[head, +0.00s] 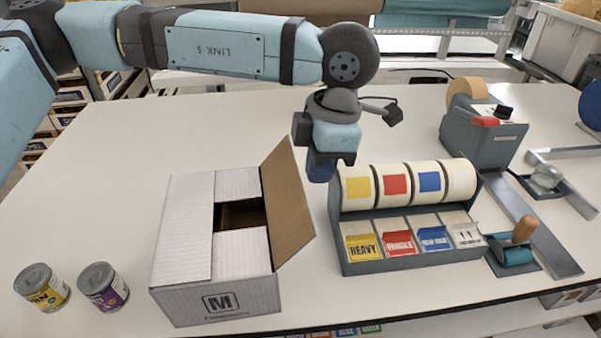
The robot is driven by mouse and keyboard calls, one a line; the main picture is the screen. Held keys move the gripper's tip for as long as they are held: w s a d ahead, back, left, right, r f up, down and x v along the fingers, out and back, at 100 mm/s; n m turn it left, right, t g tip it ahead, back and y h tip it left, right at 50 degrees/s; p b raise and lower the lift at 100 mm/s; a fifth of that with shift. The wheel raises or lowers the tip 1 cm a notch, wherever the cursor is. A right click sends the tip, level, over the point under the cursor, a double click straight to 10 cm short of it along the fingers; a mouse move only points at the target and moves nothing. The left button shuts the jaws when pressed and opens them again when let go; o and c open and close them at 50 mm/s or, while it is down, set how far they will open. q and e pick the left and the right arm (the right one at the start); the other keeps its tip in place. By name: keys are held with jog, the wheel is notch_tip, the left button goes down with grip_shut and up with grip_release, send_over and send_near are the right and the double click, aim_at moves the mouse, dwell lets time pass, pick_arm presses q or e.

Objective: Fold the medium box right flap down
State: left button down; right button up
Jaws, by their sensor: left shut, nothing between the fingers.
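The medium box (228,305), white outside with an "M" on its front, stands on the table. Its left flap (185,228) and the two short end flaps, far (238,184) and near (241,250), lie folded in. The right flap (287,205) stands up and tilts outward to the right, its brown inner face showing. A dark gap (240,214) is open between the flaps. My left gripper (319,176) points down just right of the right flap's far top corner, shut and empty; I cannot tell whether it touches the flap. My right gripper is not in view.
Two cans, yellow (42,288) and purple (103,287), stand left of the box. A label dispenser (408,252) is close on the right. A tape dispenser (484,130) and a wooden-handled roller (514,250) are farther right. The table (90,170) is clear at far left.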

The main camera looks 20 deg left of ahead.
aim_at(279, 195)
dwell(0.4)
pick_arm(q)
jog(key=shift+s+a+b, duration=0.3)
jog(key=shift+s+a, duration=0.15)
jog(key=shift+a, duration=0.35)
jog(key=shift+s+a+b, duration=0.25)
jog(key=shift+s+a, duration=0.15)
jog(key=shift+a, duration=0.4)
jog(key=shift+s+a+b, duration=0.3)
jog(key=shift+s+a, duration=0.15)
jog(key=shift+a, duration=0.35)
jog(key=shift+s+a, duration=0.3)
jog(key=shift+a, duration=0.5)
jog(key=shift+s+a+r, duration=0.1)
jog(key=shift+s+a, duration=0.2)
jog(key=shift+a, duration=0.15)
jog(key=shift+b, duration=0.35)
